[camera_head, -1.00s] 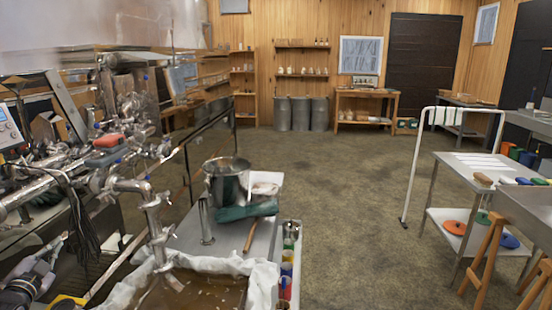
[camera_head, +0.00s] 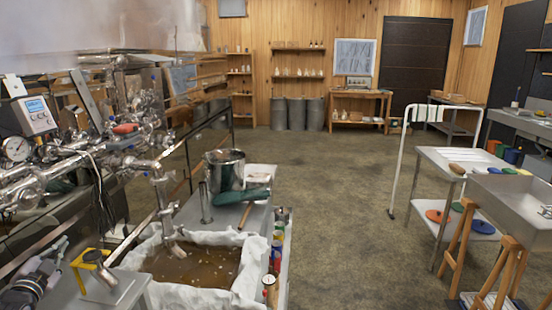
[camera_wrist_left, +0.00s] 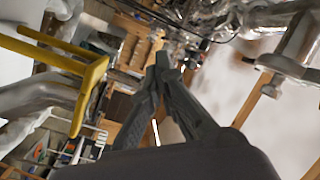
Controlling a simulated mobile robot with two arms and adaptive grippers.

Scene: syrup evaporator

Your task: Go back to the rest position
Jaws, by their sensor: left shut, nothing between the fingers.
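My left gripper (camera_head: 50,258) is at the lower left of the head view, beside a yellow bracket (camera_head: 92,258) on a metal stand. In the left wrist view its dark fingers (camera_wrist_left: 163,62) come together at the tips with nothing between them. The yellow bracket also shows at the left of the wrist view (camera_wrist_left: 72,66), apart from the fingers. My right gripper is in neither current view.
Steel pipes and valves (camera_head: 120,140) crowd the left side. A cloth-lined tank (camera_head: 210,238) of brown liquid stands in front, with a steel pot (camera_head: 224,170) behind it. A white-framed cart (camera_head: 440,160) and steel sink (camera_head: 510,190) stand right. The middle floor is clear.

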